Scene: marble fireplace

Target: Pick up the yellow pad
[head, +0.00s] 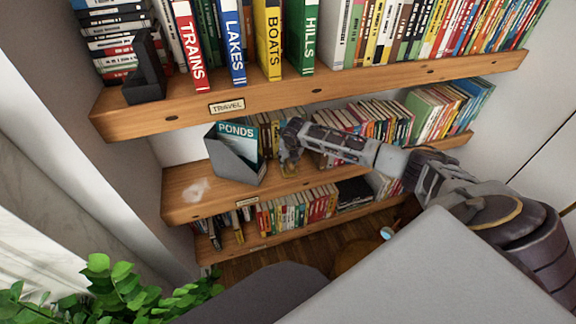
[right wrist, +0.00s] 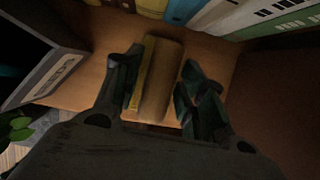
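The yellow pad (right wrist: 160,80) shows in the right wrist view as a dull yellow-tan block on the wooden shelf. My right gripper (right wrist: 156,88) is open around it, one finger on each side. The left finger is very close to the pad; a gap shows between the pad and the lower part of the right finger. In the head view my right gripper (head: 289,160) is at the middle shelf (head: 190,193), just right of the grey holder, and mostly hides the pad. My left gripper is not in view.
A grey holder (head: 236,166) with a PONDS book (head: 238,131) stands left of the gripper. Books (head: 375,122) line the shelf behind and to the right. The upper shelf (head: 300,94) with more books overhangs. Bare shelf lies at the left end.

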